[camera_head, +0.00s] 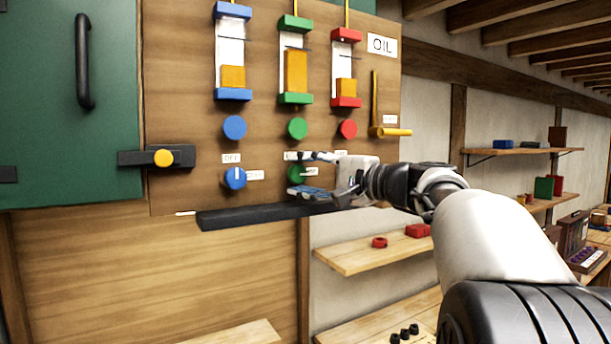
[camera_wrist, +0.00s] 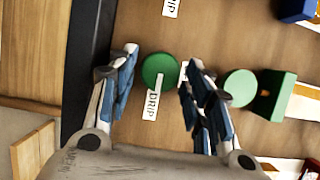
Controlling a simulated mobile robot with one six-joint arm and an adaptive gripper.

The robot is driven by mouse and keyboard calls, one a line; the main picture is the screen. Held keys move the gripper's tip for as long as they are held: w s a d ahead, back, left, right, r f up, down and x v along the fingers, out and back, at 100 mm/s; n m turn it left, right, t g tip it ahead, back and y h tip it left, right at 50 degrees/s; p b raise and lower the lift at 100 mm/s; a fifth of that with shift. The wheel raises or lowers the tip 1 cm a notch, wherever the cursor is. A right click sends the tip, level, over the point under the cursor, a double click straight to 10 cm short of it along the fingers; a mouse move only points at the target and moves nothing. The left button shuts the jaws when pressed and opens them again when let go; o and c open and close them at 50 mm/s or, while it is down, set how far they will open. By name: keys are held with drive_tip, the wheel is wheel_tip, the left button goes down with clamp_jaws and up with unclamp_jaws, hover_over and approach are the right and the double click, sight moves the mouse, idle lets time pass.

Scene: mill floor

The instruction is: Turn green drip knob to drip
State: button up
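The green drip knob (camera_head: 296,174) is the lower green knob on the brown oil panel, below a plain green round button (camera_head: 297,128). In the wrist view the knob (camera_wrist: 159,70) lies between the fingertips of my gripper (camera_wrist: 163,60), with gaps on both sides. My gripper is open and empty, one finger above and one below the knob in the head view. A DRIP label (camera_wrist: 151,106) sits beside the knob. Another label is partly hidden behind a finger.
A blue drip knob (camera_head: 235,178) with a white mark pointing up is to the left. A dark ledge (camera_head: 265,216) runs below the knobs. A yellow-handled lever (camera_head: 390,132) is at the upper right. A green cabinet door (camera_head: 45,110) is at the far left.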

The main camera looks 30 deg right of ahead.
drive_tip(key=shift+o, duration=0.4)
drive_tip(key=v, duration=1.2)
drive_tip(key=shift+a+f, duration=0.1)
